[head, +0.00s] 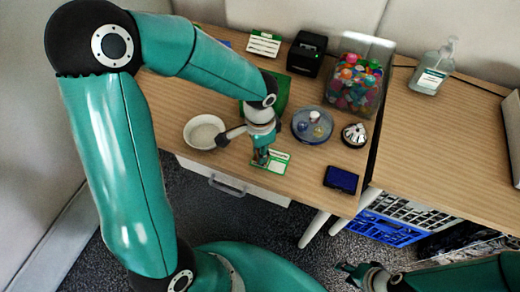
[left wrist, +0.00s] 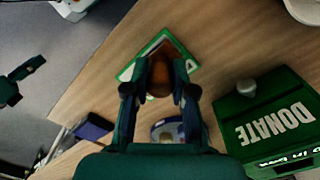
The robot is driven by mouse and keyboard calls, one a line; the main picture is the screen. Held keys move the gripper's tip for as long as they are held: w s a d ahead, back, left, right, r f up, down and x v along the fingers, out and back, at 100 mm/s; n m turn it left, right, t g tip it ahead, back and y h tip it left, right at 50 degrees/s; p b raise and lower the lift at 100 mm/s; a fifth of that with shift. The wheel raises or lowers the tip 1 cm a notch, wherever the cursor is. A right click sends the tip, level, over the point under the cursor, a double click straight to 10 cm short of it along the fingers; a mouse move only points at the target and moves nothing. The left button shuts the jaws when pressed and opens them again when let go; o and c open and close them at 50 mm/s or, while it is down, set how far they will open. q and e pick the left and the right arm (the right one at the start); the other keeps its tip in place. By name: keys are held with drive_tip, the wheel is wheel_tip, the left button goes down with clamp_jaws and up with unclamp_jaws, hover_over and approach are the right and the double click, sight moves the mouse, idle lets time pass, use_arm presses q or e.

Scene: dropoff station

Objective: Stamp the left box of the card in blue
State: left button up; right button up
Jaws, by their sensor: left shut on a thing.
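The white card with green edging (head: 276,161) lies near the desk's front edge. It also shows in the left wrist view (left wrist: 128,73), partly covered by the gripper and stamp. My left gripper (head: 261,157) is over the card's left part. In the left wrist view my left gripper (left wrist: 160,82) is shut on a stamp with a brown handle (left wrist: 160,72). The stamp's lower face is hidden, so I cannot tell whether it touches the card. A dark blue ink pad (head: 341,179) lies right of the card. My right gripper (head: 350,273) is low, off the desk; its opening is unclear.
A white bowl (head: 203,132) stands left of the card. A round blue tray (head: 312,125) and a silver domed object (head: 354,135) stand right. Behind are a green donation box (left wrist: 270,120), a black device (head: 306,53) and a clear bin of colourful balls (head: 357,82).

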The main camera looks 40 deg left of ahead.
use_arm(q)
drive_tip(key=shift+s, duration=0.1)
idle(0.4)
drive_tip(key=shift+r+p, duration=2.8)
drive_tip(key=shift+r, duration=0.75)
